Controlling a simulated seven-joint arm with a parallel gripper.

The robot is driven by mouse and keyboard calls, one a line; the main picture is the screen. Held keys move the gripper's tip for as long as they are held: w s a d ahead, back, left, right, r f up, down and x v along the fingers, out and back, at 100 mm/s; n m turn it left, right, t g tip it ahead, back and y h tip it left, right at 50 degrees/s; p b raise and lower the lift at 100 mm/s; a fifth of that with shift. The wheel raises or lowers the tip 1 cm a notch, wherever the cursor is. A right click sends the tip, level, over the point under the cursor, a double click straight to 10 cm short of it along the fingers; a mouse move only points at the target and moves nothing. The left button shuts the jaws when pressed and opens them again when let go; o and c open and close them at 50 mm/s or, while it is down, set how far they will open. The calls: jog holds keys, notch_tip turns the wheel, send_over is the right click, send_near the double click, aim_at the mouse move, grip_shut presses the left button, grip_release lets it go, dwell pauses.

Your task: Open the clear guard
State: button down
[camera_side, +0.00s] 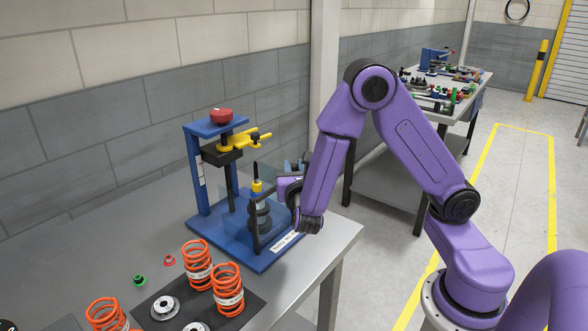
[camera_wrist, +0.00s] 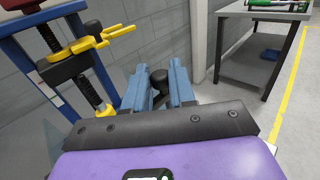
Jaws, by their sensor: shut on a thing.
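The clear guard (camera_side: 237,213) is a see-through bluish panel with dark edge parts, on the blue spring press (camera_side: 196,168) in the side view. It stands upright in front of the press's middle; how far it is swung is hard to tell. My gripper (camera_side: 294,168) is at the press's right side, partly hidden by my wrist. In the wrist view, my gripper's blue-grey fingers (camera_wrist: 159,88) are shut on a round black knob (camera_wrist: 158,75), apparently the guard's handle. The panel itself is hard to make out there.
Orange springs (camera_side: 228,290) stand on a black mat (camera_side: 245,310) at the front. A brick wall is behind. A second bench (camera_side: 445,95) stands farther back right.

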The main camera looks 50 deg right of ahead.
jog(key=shift+s+a, duration=0.1)
jog(key=shift+s, duration=0.05)
jog(key=s+a+m+g, duration=0.6)
jog(key=m+g, duration=0.2)
jog(key=g, duration=0.4)
jog(key=s+a+m+g+h, duration=0.1)
jog(key=s+a+m+g, duration=0.4)
jog(key=m+g, duration=0.3)
jog(key=shift+s+a+m+g, duration=0.35)
jog(key=shift+a+g, duration=0.4)
jog(key=shift+g, duration=1.15)
jog(key=shift+a+g, duration=0.1)
jog(key=shift+g, duration=0.2)
jog(key=c, duration=1)
grip_release()
jog(key=shift+o, duration=0.2)
